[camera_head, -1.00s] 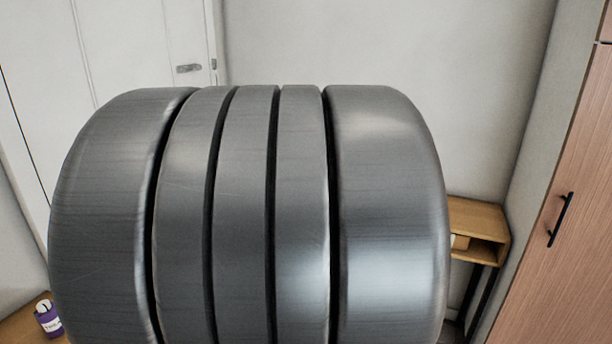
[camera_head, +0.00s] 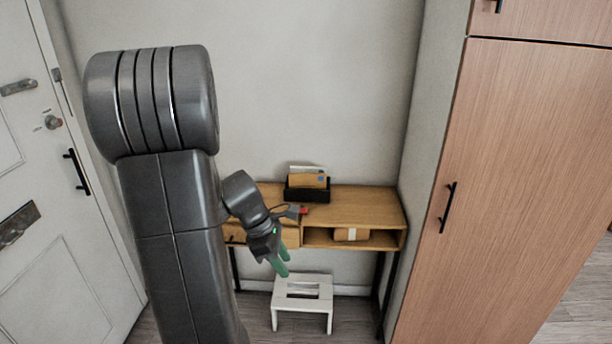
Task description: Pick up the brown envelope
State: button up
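A brown envelope (camera_head: 310,181) stands in a black holder (camera_head: 306,194) on top of the wooden console table, in front of a white paper. Its lower part is hidden by the holder. My gripper (camera_head: 281,264), with green fingers, points down in front of the table, nearer to me than the holder and below and left of it in the picture. The fingers look empty, but the gap between them is too small to judge.
The wooden table (camera_head: 360,206) has an open shelf holding a tan item with a pale band (camera_head: 351,234). A small red thing (camera_head: 304,210) lies near the holder. A white stool (camera_head: 304,284) stands below. A tall wooden cabinet (camera_head: 520,180) is at the right, a white door (camera_head: 60,200) at the left.

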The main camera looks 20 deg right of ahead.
aim_at(317, 181)
jog(key=i+l+u, duration=0.1)
jog(key=i+l, duration=1.5)
jog(key=i+j, duration=0.05)
